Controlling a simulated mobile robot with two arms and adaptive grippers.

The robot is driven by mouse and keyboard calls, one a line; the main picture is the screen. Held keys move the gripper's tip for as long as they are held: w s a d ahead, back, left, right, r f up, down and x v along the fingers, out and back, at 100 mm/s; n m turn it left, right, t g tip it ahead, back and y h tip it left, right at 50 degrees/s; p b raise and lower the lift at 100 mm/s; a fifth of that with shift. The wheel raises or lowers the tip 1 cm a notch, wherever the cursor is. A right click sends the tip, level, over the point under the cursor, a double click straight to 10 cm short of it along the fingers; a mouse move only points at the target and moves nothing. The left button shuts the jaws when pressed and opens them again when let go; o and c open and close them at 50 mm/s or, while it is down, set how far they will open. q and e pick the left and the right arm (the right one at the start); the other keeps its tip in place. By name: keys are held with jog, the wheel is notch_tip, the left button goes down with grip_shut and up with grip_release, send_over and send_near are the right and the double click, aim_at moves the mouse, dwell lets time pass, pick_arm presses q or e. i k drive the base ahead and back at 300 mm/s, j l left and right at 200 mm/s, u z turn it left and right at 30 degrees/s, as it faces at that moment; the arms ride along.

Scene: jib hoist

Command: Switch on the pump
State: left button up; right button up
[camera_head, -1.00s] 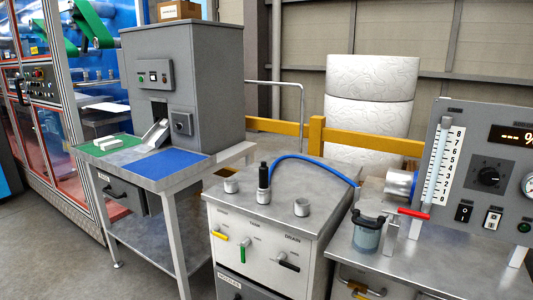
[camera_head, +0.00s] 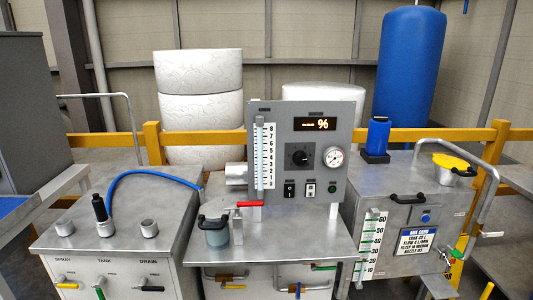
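The grey control panel (camera_head: 340,120) stands upright at the back of a metal bench in the middle of the view. It carries a black rocker switch (camera_head: 290,190), a white-plated switch (camera_head: 310,189), a black rotary knob (camera_head: 300,157), a round gauge (camera_head: 333,157) and a green button or lamp (camera_head: 333,188). The display (camera_head: 315,124) shows dashes and a % sign. I cannot read which control is the pump's. Neither of my grippers shows.
A red-handled valve (camera_head: 250,204) and a lidded jar (camera_head: 214,232) stand before the panel. A cabinet (camera_head: 130,240) with a blue hose is at left. A metal tank (camera_head: 410,215) with a mix card is at right. A yellow rail (camera_head: 400,135) runs behind.

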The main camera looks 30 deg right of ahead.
aim_at(289, 192)
jog(key=z, duration=1.2)
